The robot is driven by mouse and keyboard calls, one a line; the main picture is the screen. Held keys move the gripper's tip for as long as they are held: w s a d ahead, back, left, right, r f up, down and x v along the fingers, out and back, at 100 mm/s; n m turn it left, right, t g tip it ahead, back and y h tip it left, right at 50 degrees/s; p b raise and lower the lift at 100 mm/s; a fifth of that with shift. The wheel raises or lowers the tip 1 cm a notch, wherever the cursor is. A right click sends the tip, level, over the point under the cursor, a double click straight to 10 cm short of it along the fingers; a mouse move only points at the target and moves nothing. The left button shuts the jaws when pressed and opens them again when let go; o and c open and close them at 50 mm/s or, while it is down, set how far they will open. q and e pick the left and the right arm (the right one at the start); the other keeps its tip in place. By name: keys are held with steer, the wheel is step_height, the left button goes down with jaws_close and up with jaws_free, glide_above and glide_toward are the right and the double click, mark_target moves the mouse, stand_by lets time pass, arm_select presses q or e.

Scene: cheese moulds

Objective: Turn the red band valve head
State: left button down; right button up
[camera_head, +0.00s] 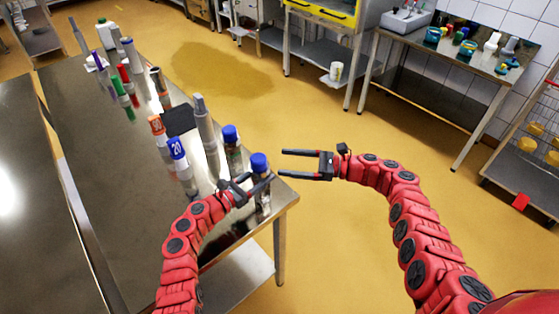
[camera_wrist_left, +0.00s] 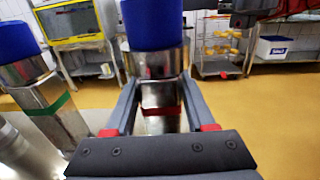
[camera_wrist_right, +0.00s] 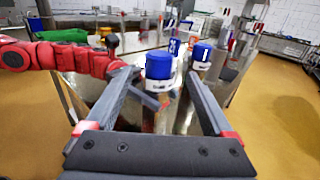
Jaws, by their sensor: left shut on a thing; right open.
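The red band valve stands upright at the near right table corner, with a blue head (camera_head: 259,162) on a metal body. Its red band (camera_wrist_left: 163,110) shows between my left fingers in the left wrist view. My left gripper (camera_head: 257,185) is shut on its body below the head. My right gripper (camera_head: 281,163) is open and empty, just right of the valve, with its fingers pointing toward it. In the right wrist view the blue head (camera_wrist_right: 159,66) shows between the open fingertips; contact is not visible. A second blue-headed valve (camera_head: 230,134) with a green band (camera_wrist_left: 52,106) stands beside it.
The metal table (camera_head: 110,190) also holds a tall grey-capped cylinder (camera_head: 203,120), orange-capped (camera_head: 157,125) and blue-capped (camera_head: 177,149) containers, and several items farther back. Open yellow floor (camera_head: 330,235) lies to the right of the table.

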steer(key=f+h, duration=0.1)
steer(key=f, duration=0.1)
steer(key=a+f+h, duration=0.1)
steer(key=f+h, duration=0.1)
steer(key=shift+a+f, duration=0.15)
steer(key=shift+f, duration=0.1)
steer(key=m+t+h, duration=0.3)
steer(key=m+t, duration=0.4)
steer(key=t, duration=0.3)
glide_toward(259, 162)
steer(key=w+f, duration=0.1)
steer(key=w, duration=0.1)
steer(key=x, duration=1.2)
steer(key=shift+w+a+f, duration=0.1)
steer(key=shift+a, duration=0.2)
